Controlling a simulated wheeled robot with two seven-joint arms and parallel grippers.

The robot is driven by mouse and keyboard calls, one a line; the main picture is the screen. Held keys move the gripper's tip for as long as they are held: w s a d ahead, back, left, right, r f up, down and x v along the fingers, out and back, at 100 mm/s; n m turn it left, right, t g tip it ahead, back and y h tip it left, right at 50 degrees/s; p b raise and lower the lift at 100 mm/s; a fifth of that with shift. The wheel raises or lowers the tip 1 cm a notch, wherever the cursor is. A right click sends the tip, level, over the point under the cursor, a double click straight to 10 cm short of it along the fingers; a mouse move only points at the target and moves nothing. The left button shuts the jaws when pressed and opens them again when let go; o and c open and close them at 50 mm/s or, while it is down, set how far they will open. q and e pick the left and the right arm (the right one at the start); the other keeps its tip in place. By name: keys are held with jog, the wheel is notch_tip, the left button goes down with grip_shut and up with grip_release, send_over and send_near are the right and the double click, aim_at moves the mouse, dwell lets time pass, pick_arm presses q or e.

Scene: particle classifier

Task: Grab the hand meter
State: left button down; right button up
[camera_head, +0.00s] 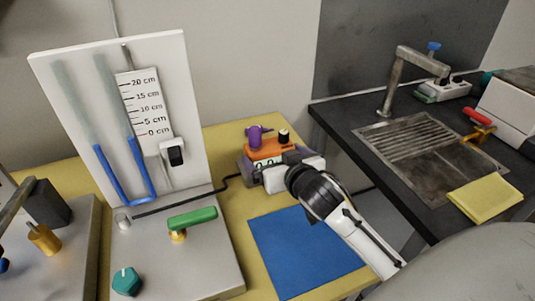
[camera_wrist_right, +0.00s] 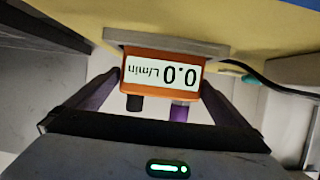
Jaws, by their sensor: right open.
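The hand meter (camera_head: 270,148) is a small orange box with a purple knob and a black knob on top, at the back of the yellow table in the head view. In the right wrist view the meter (camera_wrist_right: 163,74) appears upside down, its white display reading 0.0 L/min. My right gripper (camera_head: 272,161) is in front of the meter. In the right wrist view my right gripper (camera_wrist_right: 160,86) is open, with one finger on each side of the meter. I cannot tell whether the fingers touch it. My left gripper is not in view.
A white manometer board (camera_head: 190,75) with a blue U-tube stands at left on a grey base with a green-handled valve (camera_head: 192,218). A black cable runs toward the meter. A blue mat (camera_head: 290,260) lies in front. A dark counter with a sink (camera_head: 410,150) is at right.

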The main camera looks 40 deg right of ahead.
aim_at(264, 148)
jog(key=x, duration=0.6)
jog(key=shift+w+f, duration=0.15)
jog(key=shift+w, duration=0.25)
jog(key=c, duration=1)
jog(key=shift+c, duration=0.2)
